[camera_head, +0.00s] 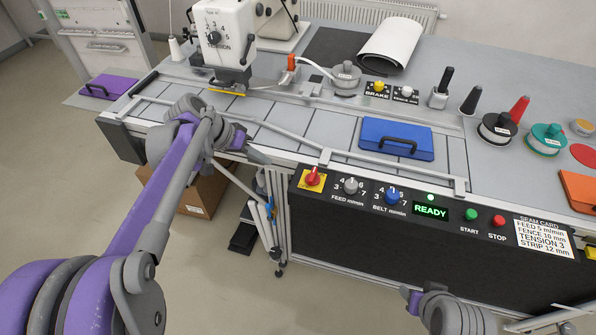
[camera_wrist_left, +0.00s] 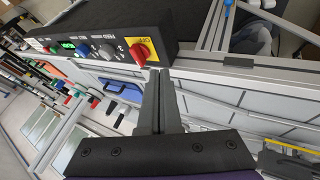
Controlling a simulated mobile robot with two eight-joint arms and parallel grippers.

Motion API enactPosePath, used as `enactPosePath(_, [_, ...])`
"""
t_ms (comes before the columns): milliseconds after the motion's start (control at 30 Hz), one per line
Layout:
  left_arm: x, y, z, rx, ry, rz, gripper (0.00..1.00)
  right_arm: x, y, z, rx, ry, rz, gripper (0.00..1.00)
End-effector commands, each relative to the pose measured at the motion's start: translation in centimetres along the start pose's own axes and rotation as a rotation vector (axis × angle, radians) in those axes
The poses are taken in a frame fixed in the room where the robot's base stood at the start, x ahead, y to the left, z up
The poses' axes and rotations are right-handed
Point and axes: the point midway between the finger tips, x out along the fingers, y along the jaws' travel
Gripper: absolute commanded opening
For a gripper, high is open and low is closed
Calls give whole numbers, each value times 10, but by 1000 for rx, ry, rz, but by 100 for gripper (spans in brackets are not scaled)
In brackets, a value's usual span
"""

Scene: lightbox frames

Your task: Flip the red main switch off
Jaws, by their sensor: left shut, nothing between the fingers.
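The red main switch (camera_head: 313,177) is a rotary knob on a yellow plate at the left end of the black control panel. It also shows in the left wrist view (camera_wrist_left: 139,53), just beyond the fingertips. My left gripper (camera_head: 262,158) is shut and empty, to the left of the switch and apart from it in the head view. In the left wrist view the closed fingers (camera_wrist_left: 158,76) point toward the panel's switch end. Part of my right arm shows at the bottom of the head view; its fingers cannot be made out.
The panel carries a grey feed knob (camera_head: 351,186), a blue belt knob (camera_head: 392,195), a lit READY display (camera_head: 431,209), a green start button (camera_head: 471,214) and a red stop button (camera_head: 498,221). A metal rail (camera_head: 390,174) runs above it. A blue case (camera_head: 380,138) lies behind.

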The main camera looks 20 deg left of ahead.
Motion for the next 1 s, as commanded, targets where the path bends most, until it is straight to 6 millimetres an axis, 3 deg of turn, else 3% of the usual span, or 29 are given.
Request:
enactPosePath(267, [11,0,0,2,0,0,0,0,0,0,0,0,0,50])
enactPosePath(733, [105,1,0,3,-1,0,0,1,0,1,0,-1,0,50])
enactPosePath(833, [108,19,-2,4,1,1,0,-3,0,-4,0,4,0,50])
enactPosePath(1000, [116,33,-1,3,0,0,0,-6,0,-8,0,8,0,50])
